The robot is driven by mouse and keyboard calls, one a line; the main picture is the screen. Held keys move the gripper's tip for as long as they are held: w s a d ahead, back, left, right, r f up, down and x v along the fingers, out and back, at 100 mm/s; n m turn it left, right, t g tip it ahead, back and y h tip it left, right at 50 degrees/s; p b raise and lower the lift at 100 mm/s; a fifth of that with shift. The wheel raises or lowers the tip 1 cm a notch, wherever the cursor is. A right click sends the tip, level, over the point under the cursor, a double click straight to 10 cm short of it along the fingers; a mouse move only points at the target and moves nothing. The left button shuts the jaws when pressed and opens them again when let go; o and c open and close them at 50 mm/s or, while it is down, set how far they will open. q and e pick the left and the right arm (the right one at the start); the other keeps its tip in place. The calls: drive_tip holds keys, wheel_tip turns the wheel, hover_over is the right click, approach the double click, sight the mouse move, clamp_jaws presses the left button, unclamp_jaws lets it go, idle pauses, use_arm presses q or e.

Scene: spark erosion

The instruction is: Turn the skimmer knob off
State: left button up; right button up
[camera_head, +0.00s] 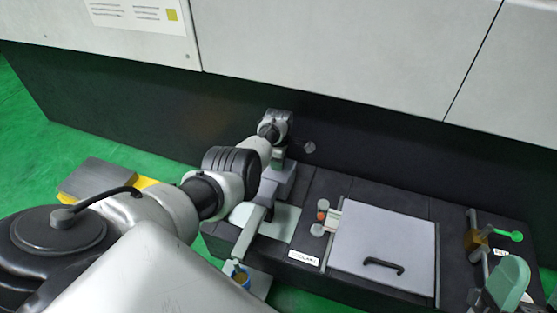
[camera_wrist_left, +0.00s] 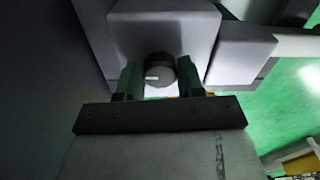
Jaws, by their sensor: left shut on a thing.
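The skimmer's grey housing (camera_head: 281,178) stands on the dark tank top at centre, with a long bar running down towards the front. In the left wrist view its pale box face (camera_wrist_left: 165,28) carries a round grey knob (camera_wrist_left: 160,73) with a short white mark pointing left. My left gripper (camera_wrist_left: 157,76) is shut on the knob, with one green finger on each side. In the head view my left gripper (camera_head: 278,155) points down at the housing, and the knob is hidden there.
A grey lid (camera_head: 385,235) with a black handle lies right of the skimmer. Small caps (camera_head: 322,216) stand between them. A valve with a green handle (camera_head: 510,236) is at far right. The machine's dark wall (camera_head: 130,110) rises behind. Green floor (camera_head: 45,140) shows at left.

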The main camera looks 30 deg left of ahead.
use_arm(q)
drive_tip(key=shift+n, duration=0.6)
drive_tip(key=o, duration=0.9)
